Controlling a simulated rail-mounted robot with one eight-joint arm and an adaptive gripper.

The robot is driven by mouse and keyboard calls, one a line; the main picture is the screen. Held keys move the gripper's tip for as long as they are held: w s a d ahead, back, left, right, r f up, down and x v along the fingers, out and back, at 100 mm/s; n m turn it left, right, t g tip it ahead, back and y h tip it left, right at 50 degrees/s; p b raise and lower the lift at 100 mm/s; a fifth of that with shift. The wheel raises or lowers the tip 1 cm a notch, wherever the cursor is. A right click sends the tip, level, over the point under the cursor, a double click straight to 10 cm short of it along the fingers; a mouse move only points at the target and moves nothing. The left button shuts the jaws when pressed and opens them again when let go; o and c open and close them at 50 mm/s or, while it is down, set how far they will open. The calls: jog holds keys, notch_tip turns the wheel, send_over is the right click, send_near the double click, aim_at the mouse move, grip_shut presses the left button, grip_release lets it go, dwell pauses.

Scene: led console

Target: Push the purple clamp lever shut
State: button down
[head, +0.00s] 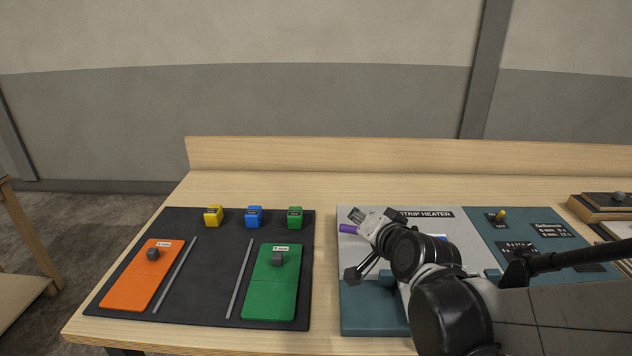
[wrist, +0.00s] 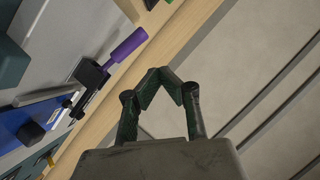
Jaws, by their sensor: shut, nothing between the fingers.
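The purple clamp lever (head: 348,228) shows in the head view at the left of the strip heater panel, partly hidden by my gripper (head: 374,220). In the wrist view the purple lever (wrist: 127,44) sticks out from a black clamp block (wrist: 90,74), left of my gripper (wrist: 160,76). My fingers are shut and empty, with tips meeting. They look apart from the lever in the wrist view. The head view does not show the gap clearly. I cannot tell the lever's exact angle.
The strip heater panel (head: 352,318) is largely covered by my arm. A yellow toggle (head: 501,214) stands on its right side. A dark mat (head: 207,265) to the left holds orange and green plates and small coloured blocks. The wooden backboard (head: 300,154) runs behind.

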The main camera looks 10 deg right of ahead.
jog(key=s+d+n+g+h+p, duration=0.2)
jog(key=s+n+g, duration=0.4)
jog(key=s, duration=1.4)
jog(key=shift+r+n+g, duration=0.35)
jog(key=shift+n+g, duration=0.05)
jog(key=shift+n, duration=0.2)
jog(key=shift+d, duration=0.1)
dwell(1.4)
